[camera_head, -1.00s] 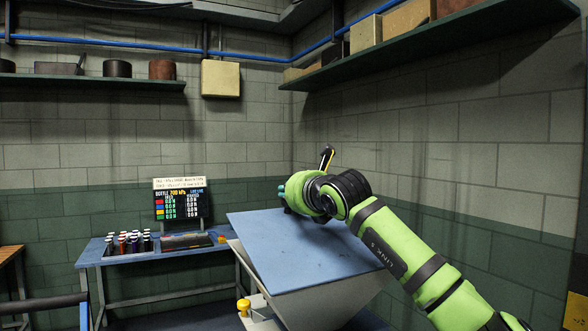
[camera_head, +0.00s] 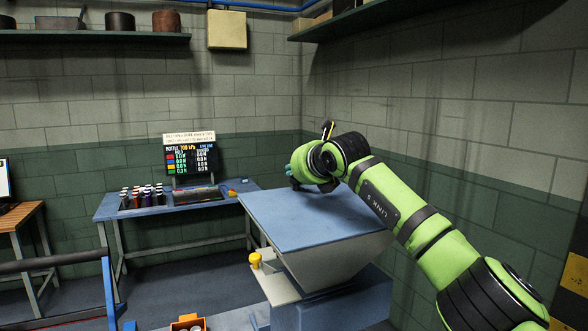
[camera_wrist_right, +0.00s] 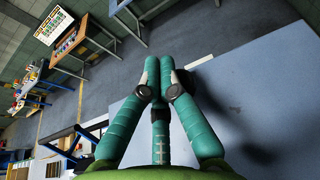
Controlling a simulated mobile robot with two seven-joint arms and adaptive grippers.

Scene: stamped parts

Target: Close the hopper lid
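The hopper lid (camera_head: 305,219) is a flat blue panel on top of the grey tapered hopper (camera_head: 335,262), right of centre in the head view. It looks nearly level, and I see no clear gap along its front edge. The lid's blue surface also fills the right of the wrist view (camera_wrist_right: 265,90). My right gripper (camera_head: 296,176) is at the lid's far edge, just above it; whether it touches is unclear. In the wrist view its teal fingers (camera_wrist_right: 158,66) are together with nothing seen between them. My left gripper is not in view.
A blue workbench (camera_head: 165,207) with bottles and a display screen (camera_head: 191,160) stands behind left. A yellow knob (camera_head: 255,260) is at the hopper's left side. An orange bin (camera_head: 188,323) is at the bottom. A block wall is close on the right.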

